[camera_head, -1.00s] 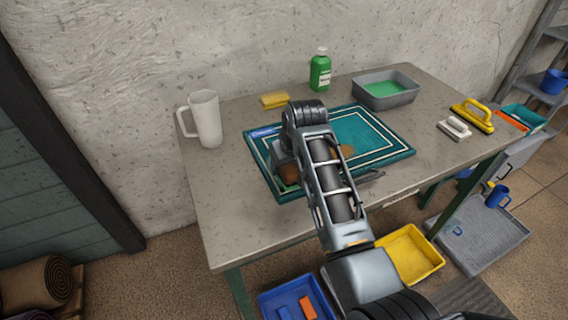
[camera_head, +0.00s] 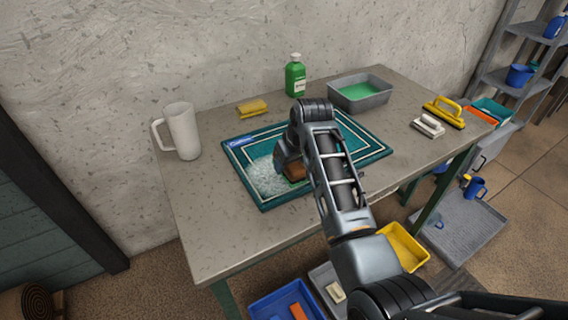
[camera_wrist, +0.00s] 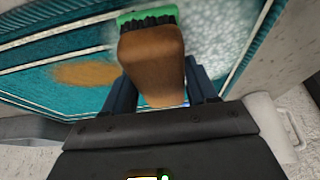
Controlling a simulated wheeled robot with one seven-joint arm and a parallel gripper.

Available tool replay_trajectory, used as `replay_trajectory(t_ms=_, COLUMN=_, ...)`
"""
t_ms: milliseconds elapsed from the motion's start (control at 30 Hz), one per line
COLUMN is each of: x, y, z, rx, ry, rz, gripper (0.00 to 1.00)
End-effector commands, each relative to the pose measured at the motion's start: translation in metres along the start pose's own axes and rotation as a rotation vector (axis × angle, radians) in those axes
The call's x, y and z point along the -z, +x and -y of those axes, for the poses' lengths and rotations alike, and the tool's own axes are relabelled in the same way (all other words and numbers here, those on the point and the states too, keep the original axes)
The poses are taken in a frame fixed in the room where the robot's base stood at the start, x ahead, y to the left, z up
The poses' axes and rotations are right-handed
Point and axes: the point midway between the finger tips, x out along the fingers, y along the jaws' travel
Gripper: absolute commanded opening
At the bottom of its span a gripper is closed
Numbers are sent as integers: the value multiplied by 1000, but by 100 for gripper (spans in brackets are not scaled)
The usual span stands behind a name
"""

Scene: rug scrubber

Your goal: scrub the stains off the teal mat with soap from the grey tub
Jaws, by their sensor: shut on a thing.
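The teal mat (camera_head: 368,148) with white border lines lies flat on the table. White foam (camera_head: 262,176) covers its left part and also shows in the wrist view (camera_wrist: 218,38). A brown stain (camera_wrist: 85,74) shows on the mat in the wrist view, left of the brush. My gripper (camera_wrist: 160,88) is shut on a brush (camera_wrist: 152,62) with a brown wooden body, a green edge and dark bristles. The brush is at the mat, beside the foam; bristle contact is unclear. The grey tub (camera_head: 361,104) with green liquid stands behind the mat at the right. My arm hides the middle of the mat.
A white mug (camera_head: 182,132) stands at the table's left. A yellow sponge (camera_head: 252,107) and a green bottle (camera_head: 295,76) are behind the mat. A white brush (camera_head: 429,125) and a yellow-handled tool (camera_head: 445,110) lie at the right. The table's front left is clear.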

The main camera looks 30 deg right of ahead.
Motion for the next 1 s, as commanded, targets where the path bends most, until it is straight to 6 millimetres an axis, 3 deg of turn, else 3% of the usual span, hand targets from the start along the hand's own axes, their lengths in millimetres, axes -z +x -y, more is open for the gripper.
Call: replay_trajectory(t_ms=1000, x=-1, y=0, z=78, rx=2, ry=-3, rz=3, gripper=12)
